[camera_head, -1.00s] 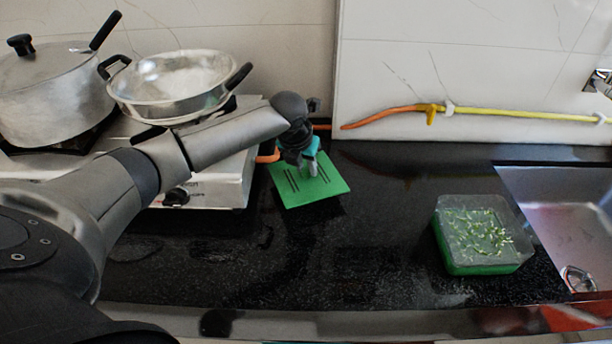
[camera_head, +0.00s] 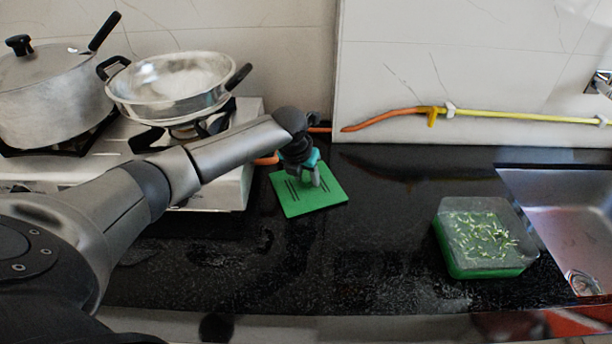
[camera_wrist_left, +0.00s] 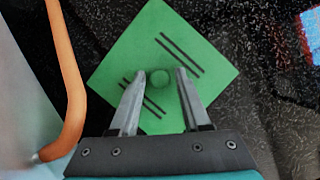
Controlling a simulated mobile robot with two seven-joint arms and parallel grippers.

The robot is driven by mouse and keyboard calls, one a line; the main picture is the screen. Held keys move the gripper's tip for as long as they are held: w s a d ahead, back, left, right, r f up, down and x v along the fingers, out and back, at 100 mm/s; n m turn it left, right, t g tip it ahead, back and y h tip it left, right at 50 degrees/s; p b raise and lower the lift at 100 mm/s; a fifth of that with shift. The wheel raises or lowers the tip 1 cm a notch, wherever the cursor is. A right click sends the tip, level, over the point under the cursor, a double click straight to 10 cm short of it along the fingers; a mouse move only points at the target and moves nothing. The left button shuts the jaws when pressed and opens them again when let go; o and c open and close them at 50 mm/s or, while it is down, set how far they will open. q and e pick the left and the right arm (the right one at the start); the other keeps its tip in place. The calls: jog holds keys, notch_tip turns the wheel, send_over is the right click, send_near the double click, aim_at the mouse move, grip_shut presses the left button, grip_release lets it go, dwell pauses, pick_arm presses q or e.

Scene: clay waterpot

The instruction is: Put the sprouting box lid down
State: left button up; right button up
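The green sprouting box lid (camera_head: 308,203) lies on the black counter beside the stove, and it looks flat. It has dark slots and a small round knob in its middle. In the left wrist view the lid (camera_wrist_left: 203,75) fills the centre, turned like a diamond. My left gripper (camera_head: 306,184) is just above the lid. Its fingers (camera_wrist_left: 159,74) are spread on either side of the knob, with a gap to it on both sides. The green sprouting box (camera_head: 484,272) stands open on the right, with sprouts inside. My right gripper is not in view.
A gas stove with a pot (camera_head: 50,105) and a steel pan (camera_head: 170,92) is on the left. An orange hose (camera_wrist_left: 66,85) runs close to my left gripper. The sink (camera_head: 570,205) is at the right. The counter between lid and box is clear.

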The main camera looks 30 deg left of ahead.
pick_arm(q)
jog(key=shift+o, duration=0.8)
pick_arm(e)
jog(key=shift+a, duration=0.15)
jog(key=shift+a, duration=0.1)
pick_arm(q)
jog(key=shift+r, duration=0.2)
jog(key=p+v, duration=0.3)
jog(key=v, duration=0.8)
jog(key=shift+s+r+p, duration=0.2)
jog(key=shift+r+p, duration=0.15)
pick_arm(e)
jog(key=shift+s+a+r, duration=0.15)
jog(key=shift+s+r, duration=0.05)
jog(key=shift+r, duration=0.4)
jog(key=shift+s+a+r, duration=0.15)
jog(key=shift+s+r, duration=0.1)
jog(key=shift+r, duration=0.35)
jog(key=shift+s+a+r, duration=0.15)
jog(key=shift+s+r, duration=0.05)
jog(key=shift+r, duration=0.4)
